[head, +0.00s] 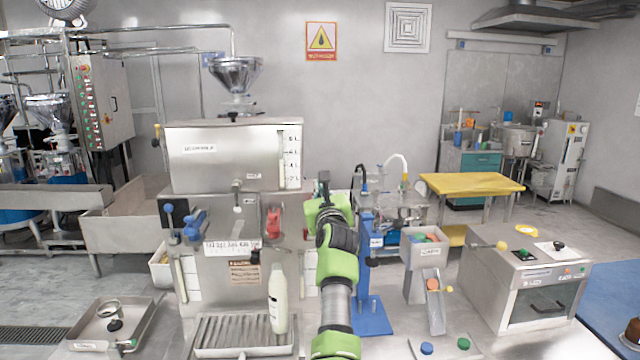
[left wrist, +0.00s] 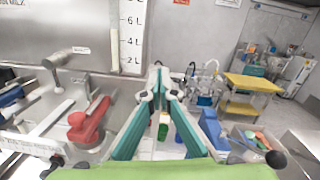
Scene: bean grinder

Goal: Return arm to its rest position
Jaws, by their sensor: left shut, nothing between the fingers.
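My left arm rises from the bottom middle of the head view, green with black joints. My left gripper (head: 323,180) is at its far end, just right of the steel machine (head: 236,158) and partly hidden behind my own wrist. In the left wrist view the teal fingers of the gripper (left wrist: 158,72) meet at their tips, shut and empty. The machine's red lever (left wrist: 88,122) lies left of the fingers in that view. In the head view the red lever (head: 273,222) is on the machine's front. My right gripper is in neither view.
A pale bottle (head: 278,298) stands on the machine's slatted drip tray (head: 216,338). Right of my arm are a blue stand (head: 369,290), a dispenser of colored pieces (head: 423,262) and a steel oven-like box (head: 525,275). A yellow table (head: 471,184) stands farther back.

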